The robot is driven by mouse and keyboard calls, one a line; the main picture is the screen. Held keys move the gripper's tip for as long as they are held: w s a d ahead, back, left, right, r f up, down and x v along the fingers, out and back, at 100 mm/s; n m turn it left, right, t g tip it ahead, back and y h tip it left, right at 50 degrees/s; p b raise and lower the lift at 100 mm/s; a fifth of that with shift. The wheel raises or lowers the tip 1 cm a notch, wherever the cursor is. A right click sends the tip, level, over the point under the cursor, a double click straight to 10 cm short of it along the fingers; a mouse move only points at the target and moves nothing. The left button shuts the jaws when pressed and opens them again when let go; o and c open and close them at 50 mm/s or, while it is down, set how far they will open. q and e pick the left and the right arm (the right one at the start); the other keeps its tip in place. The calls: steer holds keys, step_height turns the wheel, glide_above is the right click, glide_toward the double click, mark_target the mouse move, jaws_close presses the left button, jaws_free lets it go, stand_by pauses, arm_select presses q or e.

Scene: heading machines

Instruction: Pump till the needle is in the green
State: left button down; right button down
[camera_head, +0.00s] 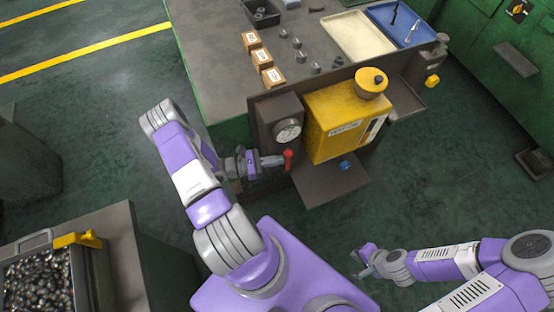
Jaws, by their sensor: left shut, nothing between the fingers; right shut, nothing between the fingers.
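A round pressure gauge (288,131) with a pale dial faces me on a dark brown housing at the front edge of the bench. The needle and any green zone are too small to read. A red-handled pump lever (288,158) stands just below the gauge. My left gripper (277,161) is shut with its tips at the lever, seemingly close against it; I cannot tell if they touch. My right gripper (362,262) is shut and empty, low over the floor to the right, away from the pump.
A yellow box (334,125) with a label and round cap is right of the gauge. The grey bench (213,50) carries small cartons (262,58), metal parts, a cream tray (353,38) and a blue tray (412,24). A parts bin (99,275) stands at lower left.

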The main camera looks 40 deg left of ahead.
arm_select(q)
steer(key=v, duration=1.3)
steer(key=shift+s+a+f, duration=0.2)
steer(key=shift+s+f, duration=0.05)
steer(key=shift+s, duration=0.05)
steer(key=s+d+f+m+g+y, duration=0.1)
steer(key=d+f+m+g, duration=0.3)
steer(key=d+m+g, duration=0.55)
steer(key=s+d+f+m+g+y, duration=0.1)
steer(key=d+f+m+g, duration=0.45)
steer(key=d, duration=0.65)
steer(key=w+d+r+m+t+y, duration=0.1)
steer(key=w+d+r+m+y, duration=0.2)
steer(key=d+m, duration=0.4)
steer(key=w+m+y, duration=0.1)
steer(key=m, duration=0.2)
steer(key=shift+w+d+m+t+y, duration=0.3)
steer(key=shift+t, duration=0.1)
steer(key=shift+r, duration=0.1)
